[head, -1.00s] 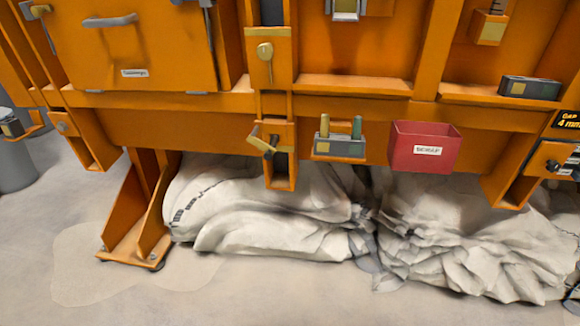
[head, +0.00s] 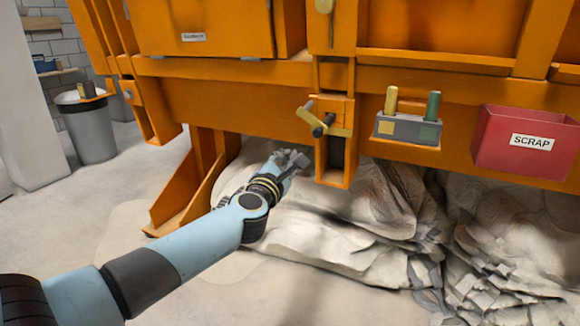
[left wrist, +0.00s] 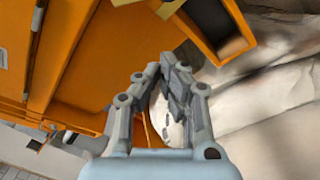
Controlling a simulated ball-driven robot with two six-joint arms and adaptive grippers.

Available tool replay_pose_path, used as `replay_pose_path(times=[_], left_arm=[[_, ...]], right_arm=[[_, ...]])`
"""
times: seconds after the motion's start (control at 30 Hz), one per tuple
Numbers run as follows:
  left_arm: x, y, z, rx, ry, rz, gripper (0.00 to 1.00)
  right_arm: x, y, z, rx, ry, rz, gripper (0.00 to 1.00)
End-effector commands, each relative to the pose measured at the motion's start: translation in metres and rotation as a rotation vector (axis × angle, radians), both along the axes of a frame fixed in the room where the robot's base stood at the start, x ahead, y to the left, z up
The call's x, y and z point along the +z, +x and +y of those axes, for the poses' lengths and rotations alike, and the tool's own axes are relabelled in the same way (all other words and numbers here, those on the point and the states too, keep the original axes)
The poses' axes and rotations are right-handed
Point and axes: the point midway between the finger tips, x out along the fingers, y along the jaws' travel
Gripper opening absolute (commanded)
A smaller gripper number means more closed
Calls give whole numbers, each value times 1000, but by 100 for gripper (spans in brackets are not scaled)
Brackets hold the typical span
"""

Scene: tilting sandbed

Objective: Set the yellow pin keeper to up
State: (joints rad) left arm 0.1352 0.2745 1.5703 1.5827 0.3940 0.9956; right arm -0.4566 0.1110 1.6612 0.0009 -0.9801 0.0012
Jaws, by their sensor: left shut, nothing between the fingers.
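The yellow pin keeper (head: 340,131) sits at the top of an orange slotted bracket (head: 333,177) in the head view. A yellowish part (left wrist: 168,7) at the top edge may be the keeper. My right gripper is not in view.
A grey holder (head: 407,128) with yellow and green pegs and a red SCRAP bin (head: 528,143) hang right of the bracket. Crumpled pale sheeting (head: 330,220) lies below. An orange foot (head: 185,195) stands left of my gripper. A grey waste bin (head: 89,128) stands farther left.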

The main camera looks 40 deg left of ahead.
Motion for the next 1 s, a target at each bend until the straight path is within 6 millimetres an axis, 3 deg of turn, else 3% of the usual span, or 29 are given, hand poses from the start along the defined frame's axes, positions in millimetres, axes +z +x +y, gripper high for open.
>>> replay_pose_path(times=[0.37, 0.7, 1.0], left_arm=[[0, 60, 24, 0, 1, 3, 0], [25, 56, -4, -1, -1, 0, 0], [26, 55, -8, -1, 0, 2, 0]], right_arm=[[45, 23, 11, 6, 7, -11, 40], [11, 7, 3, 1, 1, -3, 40], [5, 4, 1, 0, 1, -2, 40]])
